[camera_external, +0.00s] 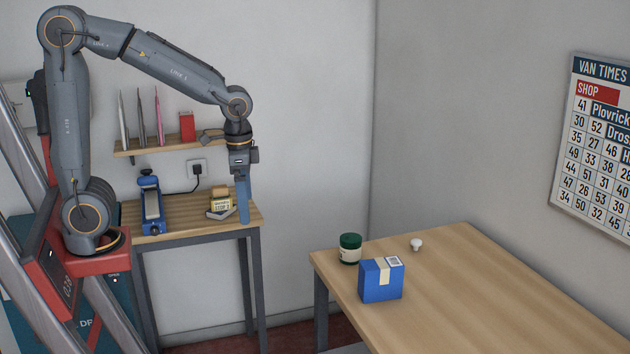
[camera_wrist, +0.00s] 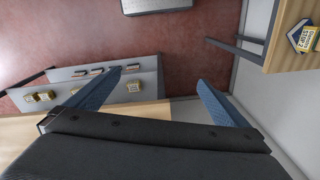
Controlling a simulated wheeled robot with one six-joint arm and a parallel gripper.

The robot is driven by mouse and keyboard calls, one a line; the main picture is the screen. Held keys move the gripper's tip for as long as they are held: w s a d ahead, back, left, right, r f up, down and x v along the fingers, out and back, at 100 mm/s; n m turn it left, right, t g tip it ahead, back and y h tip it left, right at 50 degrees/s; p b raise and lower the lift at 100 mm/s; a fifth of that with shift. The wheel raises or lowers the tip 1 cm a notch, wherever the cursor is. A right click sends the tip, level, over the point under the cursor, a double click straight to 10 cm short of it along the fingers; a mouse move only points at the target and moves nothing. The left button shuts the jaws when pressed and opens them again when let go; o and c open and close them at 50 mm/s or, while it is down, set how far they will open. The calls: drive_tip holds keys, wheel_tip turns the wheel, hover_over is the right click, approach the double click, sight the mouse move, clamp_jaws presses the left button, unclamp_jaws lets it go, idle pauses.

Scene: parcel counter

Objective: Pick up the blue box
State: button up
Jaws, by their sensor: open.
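The blue box (camera_external: 377,289), with a pale tape strip and a white label on top, stands on the wooden table (camera_external: 470,290) in the external view. It is near the table's left end. My gripper (camera_external: 243,218) points down in front of the small side table, well to the left of the box and higher than it. In the wrist view my gripper (camera_wrist: 158,78) shows two blue fingers spread apart with nothing between them. I cannot make out the blue box in the wrist view.
A dark green jar (camera_external: 350,248) stands close behind the box, and a small white knob-like object (camera_external: 416,244) lies further back. The side table (camera_external: 190,215) holds a blue device (camera_external: 151,205) and a yellow box (camera_external: 221,200). The table's right part is clear.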

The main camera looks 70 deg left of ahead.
drive_tip(key=w+d+r+m, duration=0.2)
drive_tip(key=w+d+m, duration=0.35)
drive_tip(key=w, duration=0.55)
drive_tip(key=m+y+p, duration=0.2)
drive_tip(key=m, duration=0.9)
hover_over(380, 277)
drive_tip(key=w+a, duration=0.1)
drive_tip(key=f, duration=0.4)
drive_tip(key=shift+w+a+f, duration=0.15)
drive_tip(key=shift+w+a, duration=0.05)
wheel_tip(380, 277, down, 5)
drive_tip(key=shift+a+r, duration=0.1)
drive_tip(key=shift+w+a+f+p, duration=0.15)
drive_tip(key=shift+f+p, duration=0.35)
drive_tip(key=shift+f, duration=0.8)
drive_tip(key=shift+s+a+f+p, duration=0.1)
drive_tip(key=shift+a+f+p, duration=0.35)
drive_tip(key=shift+f, duration=0.85)
drive_tip(key=shift+w+a+f+p, duration=0.1)
drive_tip(key=shift+f+p, duration=0.5)
drive_tip(key=shift+f, duration=0.7)
drive_tip(key=c, duration=1.3)
